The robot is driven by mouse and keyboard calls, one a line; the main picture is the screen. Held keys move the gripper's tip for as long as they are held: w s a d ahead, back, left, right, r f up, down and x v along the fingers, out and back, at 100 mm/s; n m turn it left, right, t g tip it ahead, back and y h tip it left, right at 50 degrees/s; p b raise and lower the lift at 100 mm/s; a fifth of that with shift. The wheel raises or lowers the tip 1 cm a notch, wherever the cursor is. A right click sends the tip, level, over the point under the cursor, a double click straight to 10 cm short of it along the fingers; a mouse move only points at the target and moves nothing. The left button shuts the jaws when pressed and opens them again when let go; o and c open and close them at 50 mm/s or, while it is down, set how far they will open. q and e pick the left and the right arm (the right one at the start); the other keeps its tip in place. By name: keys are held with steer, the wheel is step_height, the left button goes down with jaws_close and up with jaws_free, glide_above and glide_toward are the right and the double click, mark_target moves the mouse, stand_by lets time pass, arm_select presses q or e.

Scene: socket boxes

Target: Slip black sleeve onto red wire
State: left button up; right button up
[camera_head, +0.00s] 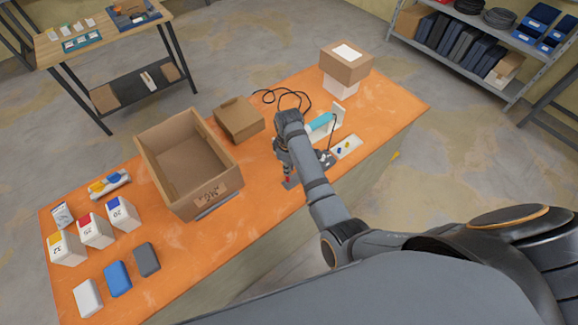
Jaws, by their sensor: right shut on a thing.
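My right gripper (285,162) points down over the front edge of the orange table, right of the large open box. It is shut on a small dark thing, which looks like the black sleeve but is mostly hidden by the fingers. The red wire (287,173) shows as a short red bit just below the fingertips, above a small grey plate (291,183). I cannot tell whether the sleeve touches the wire or is around it. My left gripper is not in view.
A white tray (355,142) with blue and yellow pieces lies right of my gripper. A teal tool (321,122) with a black cord (268,94) is behind it. A large open carton (166,190), a small closed box (238,120) and stacked boxes (345,65) stand around.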

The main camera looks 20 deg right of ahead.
steer(key=shift+f, duration=0.65)
steer(key=o, duration=1.2)
steer(key=shift+r, duration=0.25)
step_height(320, 180, up, 7)
steer(key=shift+p, duration=0.3)
